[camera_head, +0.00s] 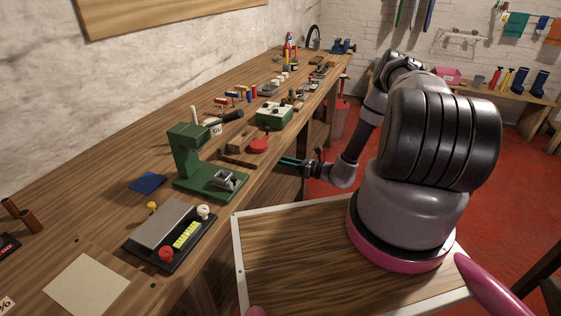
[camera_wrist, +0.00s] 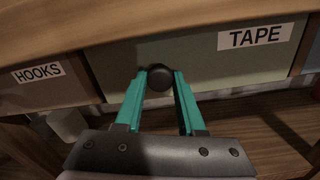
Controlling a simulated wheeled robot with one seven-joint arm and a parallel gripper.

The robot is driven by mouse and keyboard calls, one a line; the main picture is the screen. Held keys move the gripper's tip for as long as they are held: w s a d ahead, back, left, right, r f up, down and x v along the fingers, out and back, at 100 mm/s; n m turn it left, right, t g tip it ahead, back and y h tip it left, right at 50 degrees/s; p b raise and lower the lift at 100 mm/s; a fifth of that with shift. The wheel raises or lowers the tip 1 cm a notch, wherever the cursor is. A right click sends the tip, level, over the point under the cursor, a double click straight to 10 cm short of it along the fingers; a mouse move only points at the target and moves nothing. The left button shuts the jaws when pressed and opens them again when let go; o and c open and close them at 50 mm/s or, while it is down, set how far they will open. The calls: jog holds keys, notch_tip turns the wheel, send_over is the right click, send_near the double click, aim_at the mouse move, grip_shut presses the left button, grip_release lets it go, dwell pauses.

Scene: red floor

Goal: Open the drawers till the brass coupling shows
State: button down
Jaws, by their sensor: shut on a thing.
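My gripper (camera_wrist: 160,88) has its teal fingers shut on the round dark knob (camera_wrist: 158,77) of a grey-green drawer (camera_wrist: 210,70) labelled TAPE. To its left is a drawer (camera_wrist: 35,84) labelled HOOKS. Both fronts lie under the wooden bench edge, and the inside of neither drawer shows. In the head view my gripper (camera_head: 291,162) reaches in at the bench's front edge, and the drawer fronts are hidden there. I see no brass coupling in either view.
The long workbench (camera_head: 100,205) holds a green press (camera_head: 208,165), a device with coloured knobs (camera_head: 167,234), a green box (camera_head: 274,115) and many small tools. A lower wooden shelf (camera_wrist: 265,130) lies under the drawers. Red floor (camera_head: 335,170) is open to the right of the bench.

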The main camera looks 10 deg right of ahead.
jog(key=v, duration=2.3)
jog(key=shift+d, duration=0.25)
jog(key=shift+s, duration=0.15)
jog(key=c, duration=0.5)
grip_release()
jog(key=v, duration=1)
jog(key=shift+s+d, duration=0.2)
jog(key=shift+d, duration=0.1)
